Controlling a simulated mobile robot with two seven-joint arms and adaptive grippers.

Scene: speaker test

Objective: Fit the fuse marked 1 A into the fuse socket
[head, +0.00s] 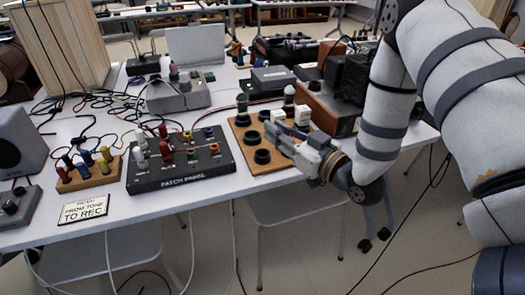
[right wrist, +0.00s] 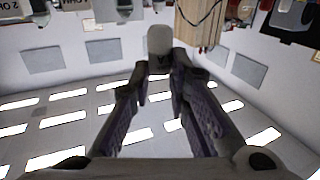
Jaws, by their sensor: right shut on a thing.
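My right gripper (head: 279,143) is low over the right half of a tan board (head: 289,166) near the table's front edge, pointing left. In the right wrist view my right gripper (right wrist: 159,73) is shut on a pale grey, round-ended piece, apparently the fuse (right wrist: 160,41); no marking on it is readable. The held piece is hard to make out in the head view. The board carries several black round sockets, one at the front (head: 262,157); I cannot tell which is the fuse socket. Part of the board is hidden behind my gripper. My left gripper is out of view.
A black patch panel (head: 180,172) with coloured plugs lies left of the board. A brown-sided device (head: 322,112) stands behind it on the right. Cables lie over the table's back left.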

